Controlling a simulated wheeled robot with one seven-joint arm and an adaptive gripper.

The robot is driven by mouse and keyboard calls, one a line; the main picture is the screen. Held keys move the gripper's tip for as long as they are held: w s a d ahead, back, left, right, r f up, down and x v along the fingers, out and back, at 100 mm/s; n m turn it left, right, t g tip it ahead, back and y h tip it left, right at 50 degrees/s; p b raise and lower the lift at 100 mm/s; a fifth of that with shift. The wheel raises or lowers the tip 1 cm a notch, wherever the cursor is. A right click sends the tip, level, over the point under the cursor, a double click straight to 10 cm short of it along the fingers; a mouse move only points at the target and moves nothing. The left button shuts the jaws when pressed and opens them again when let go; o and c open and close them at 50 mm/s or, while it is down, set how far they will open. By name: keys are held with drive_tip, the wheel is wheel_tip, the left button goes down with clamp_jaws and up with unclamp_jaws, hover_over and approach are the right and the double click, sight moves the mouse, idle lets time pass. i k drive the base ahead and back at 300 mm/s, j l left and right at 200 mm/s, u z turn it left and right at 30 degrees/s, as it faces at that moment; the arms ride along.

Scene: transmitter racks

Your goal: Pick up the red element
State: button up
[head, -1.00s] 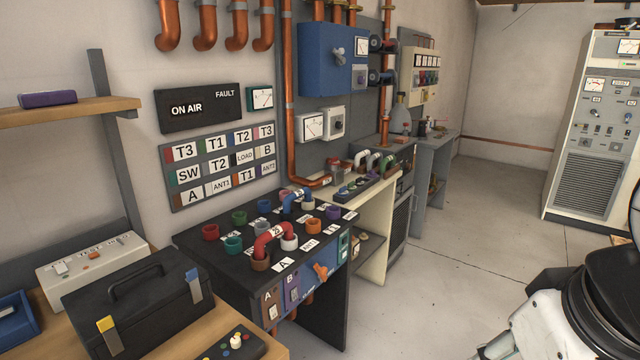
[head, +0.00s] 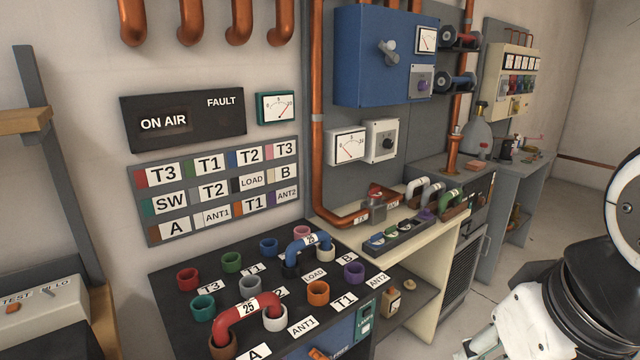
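The red element, a U-shaped link with a white "25" label (head: 248,311), stands on the dark top of the patch panel (head: 185,275). Its two ends sit at a brown socket (head: 222,347) on the left and a white socket (head: 275,318) on the right. A similar blue link (head: 309,246) stands behind it to the right. White and black parts of my arm show at the lower right, well apart from the red link. The fingers of my gripper are not seen.
Coloured sockets, such as an orange one (head: 318,292) and a red one (head: 188,279), stand around the link. A cream bench (head: 440,238) with more links (head: 447,197) is behind to the right. A copper pipe (head: 317,130) runs down the wall. Floor at right is clear.

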sight(375, 193)
drive_tip(key=i+l+u, duration=0.3)
drive_tip(key=i+l, duration=0.15)
drive_tip(key=i+l+u, duration=0.15)
drive_tip(key=l, duration=0.25)
drive_tip(key=i+l+u, duration=0.3)
drive_tip(key=l, duration=0.4)
drive_tip(key=i+l+u, duration=0.15)
drive_tip(key=i+l, duration=0.15)
drive_tip(key=i+l+u, duration=0.15)
drive_tip(key=l, duration=0.9)
drive_tip(key=i+l+u, duration=0.1)
drive_tip(key=l, duration=0.45)
drive_tip(key=i, duration=0.05)
